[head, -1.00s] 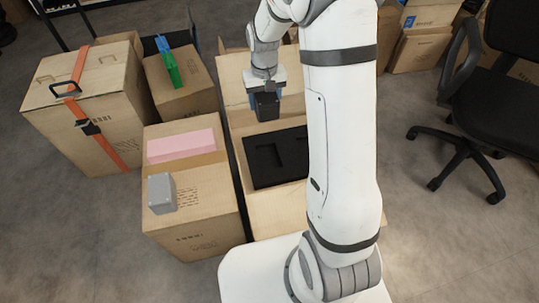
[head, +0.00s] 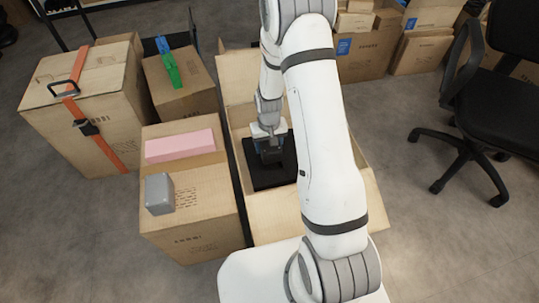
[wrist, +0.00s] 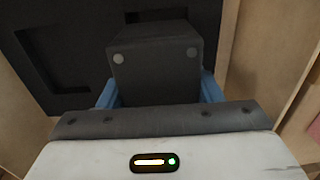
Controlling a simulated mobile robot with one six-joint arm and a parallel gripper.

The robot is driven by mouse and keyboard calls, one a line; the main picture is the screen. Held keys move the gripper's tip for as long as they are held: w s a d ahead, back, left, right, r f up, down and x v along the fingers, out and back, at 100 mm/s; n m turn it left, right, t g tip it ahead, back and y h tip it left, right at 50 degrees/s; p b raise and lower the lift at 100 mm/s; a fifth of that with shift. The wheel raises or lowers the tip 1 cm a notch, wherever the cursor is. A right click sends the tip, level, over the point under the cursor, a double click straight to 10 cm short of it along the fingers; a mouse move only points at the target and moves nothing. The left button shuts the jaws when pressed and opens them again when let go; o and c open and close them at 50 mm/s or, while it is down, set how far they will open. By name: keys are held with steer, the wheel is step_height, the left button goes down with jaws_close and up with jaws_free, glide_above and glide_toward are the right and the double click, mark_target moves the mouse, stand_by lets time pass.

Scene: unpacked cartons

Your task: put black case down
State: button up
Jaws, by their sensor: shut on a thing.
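The black case (wrist: 160,60) is a dark box with two light round dots, held between the blue fingers of my gripper (wrist: 160,92) in the wrist view. In the head view my gripper (head: 268,148) points down inside an open carton (head: 285,230), over a black foam insert (head: 268,178) with cut-out recesses. The case is low, close to the insert. Its underside is hidden, so I cannot tell whether it touches the insert or sits in a recess. My arm hides the right part of the insert.
A closed carton left of the open one carries a pink block (head: 180,146) and a grey box (head: 159,193). Behind it, a carton (head: 180,92) bears green and blue clamps. A strapped carton (head: 95,120) stands at far left. An office chair (head: 490,120) stands right on clear floor.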

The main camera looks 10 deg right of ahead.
step_height(320, 180, down, 4)
steer(key=shift+f+b, duration=0.15)
steer(key=shift+b, duration=0.6)
